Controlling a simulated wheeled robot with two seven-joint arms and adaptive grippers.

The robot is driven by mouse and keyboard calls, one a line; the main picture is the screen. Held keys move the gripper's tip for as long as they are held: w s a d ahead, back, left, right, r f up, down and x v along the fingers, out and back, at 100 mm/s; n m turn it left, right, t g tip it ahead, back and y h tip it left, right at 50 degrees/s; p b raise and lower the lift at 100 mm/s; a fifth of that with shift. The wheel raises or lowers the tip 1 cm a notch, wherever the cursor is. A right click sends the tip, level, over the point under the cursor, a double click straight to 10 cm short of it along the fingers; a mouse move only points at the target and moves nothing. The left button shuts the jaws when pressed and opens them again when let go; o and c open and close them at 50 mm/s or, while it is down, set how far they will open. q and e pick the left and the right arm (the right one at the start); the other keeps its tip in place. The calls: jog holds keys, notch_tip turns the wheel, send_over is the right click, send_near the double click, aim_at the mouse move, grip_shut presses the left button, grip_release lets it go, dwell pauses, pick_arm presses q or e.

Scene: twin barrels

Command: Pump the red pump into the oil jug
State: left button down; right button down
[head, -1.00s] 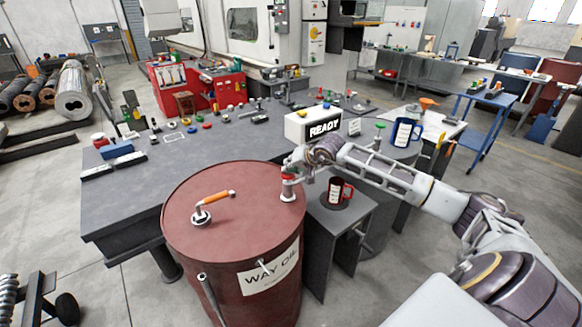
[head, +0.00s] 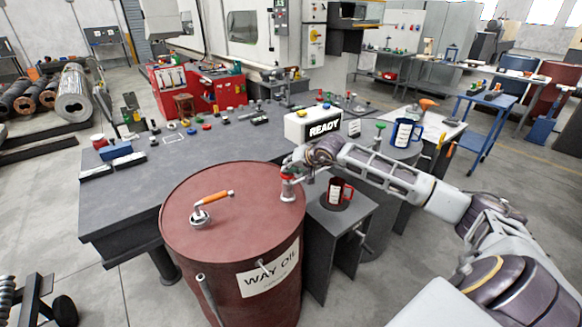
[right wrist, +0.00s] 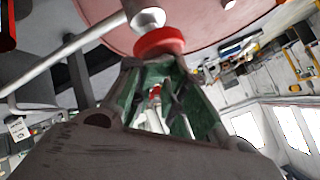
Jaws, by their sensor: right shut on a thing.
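The red pump (head: 288,178) stands upright at the right edge of the lid of the dark red barrel (head: 242,195), marked WAY OIL. My right gripper (head: 288,170) is shut on the top of the pump. In the right wrist view, the pump's red collar (right wrist: 159,41) shows just beyond my right gripper's green-padded fingers (right wrist: 157,85); the part between the fingers is mostly hidden. My left gripper is not in view.
A blue jug (head: 405,133) stands farther back right.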

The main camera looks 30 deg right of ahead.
aim_at(292, 177)
jog(key=shift+g, duration=0.5)
jog(key=f, duration=0.1)
jog(key=s+f, duration=0.1)
jog(key=f, duration=0.2)
jog(key=shift+s+a+f, duration=0.1)
jog(key=shift+s+a, duration=0.1)
jog(key=shift+a, duration=0.2)
jog(key=shift+w+r+p, duration=0.2)
jog(key=shift+r+p, duration=0.2)
jog(key=shift+r, duration=0.35)
jog(key=shift+w+r+p, duration=0.2)
jog(key=shift+r+p, duration=0.15)
jog(key=shift+r, duration=1.2)
jog(key=shift+w+d+r+p, duration=0.1)
jog(key=shift+r+p, duration=0.3)
jog(key=shift+r, duration=0.2)
jog(key=shift+d+r, duration=0.1)
jog(key=shift+r, duration=0.05)
